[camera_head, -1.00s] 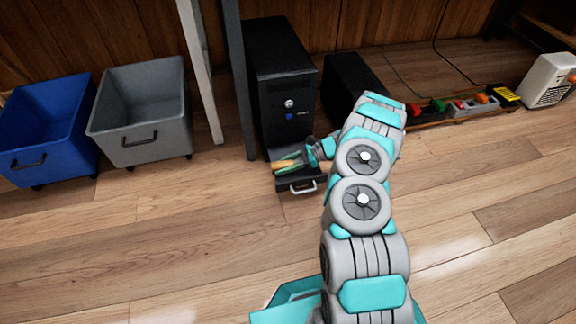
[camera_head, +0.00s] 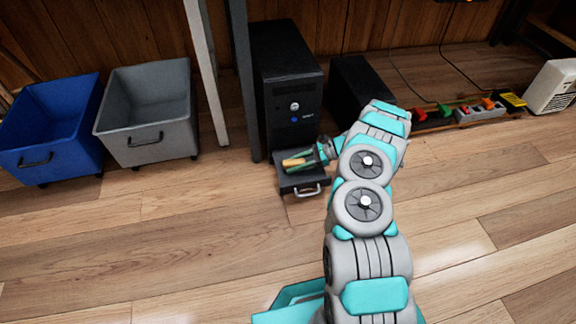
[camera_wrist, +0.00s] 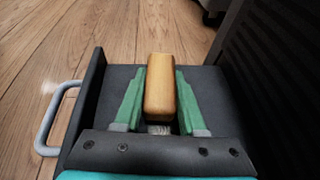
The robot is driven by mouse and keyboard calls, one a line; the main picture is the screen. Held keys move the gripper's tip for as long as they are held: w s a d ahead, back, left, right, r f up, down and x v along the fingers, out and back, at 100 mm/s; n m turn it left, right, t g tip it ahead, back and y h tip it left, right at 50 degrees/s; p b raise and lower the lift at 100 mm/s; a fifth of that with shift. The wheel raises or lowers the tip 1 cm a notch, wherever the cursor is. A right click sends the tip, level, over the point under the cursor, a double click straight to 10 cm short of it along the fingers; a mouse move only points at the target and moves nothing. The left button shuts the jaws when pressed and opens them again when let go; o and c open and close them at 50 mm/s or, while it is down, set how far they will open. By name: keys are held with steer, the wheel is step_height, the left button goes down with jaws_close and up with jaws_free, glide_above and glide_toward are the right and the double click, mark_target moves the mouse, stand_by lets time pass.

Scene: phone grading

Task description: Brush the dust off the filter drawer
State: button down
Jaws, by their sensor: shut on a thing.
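The filter drawer (camera_head: 302,182) is a dark tray with a light grey handle, pulled out at the foot of the black computer tower (camera_head: 290,85). In the wrist view the drawer (camera_wrist: 105,105) lies right below my gripper, its handle at the left. My gripper (camera_head: 300,160) is over the drawer. In the wrist view its green fingers (camera_wrist: 160,95) are shut on the wooden handle of a brush (camera_wrist: 160,85). Pale bristles show under the handle, close to the drawer floor; I cannot tell whether they touch it. No dust can be made out on the visible drawer floor.
A grey bin (camera_head: 150,115) and a blue bin (camera_head: 50,130) stand to the left, past the table legs. A second black box (camera_head: 355,90) stands right of the tower. Power strips (camera_head: 480,112) and a white heater-like box (camera_head: 552,88) lie farther right. The front floor is clear.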

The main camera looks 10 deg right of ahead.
mark_target(284, 166)
steer(key=shift+d+f, duration=0.15)
steer(key=shift+d, duration=3.8)
steer(key=shift+a, duration=0.1)
steer(key=shift+s+a+f, duration=0.1)
steer(key=shift+a+f, duration=0.05)
steer(key=shift+a, duration=1.85)
steer(key=shift+a+r, duration=0.15)
steer(key=shift+a, duration=1.65)
steer(key=shift+a+r, duration=0.1)
steer(key=shift+a, duration=1.7)
steer(key=shift+r, duration=0.1)
steer(key=shift+r+p, duration=1.15)
steer(key=shift+r, duration=1.75)
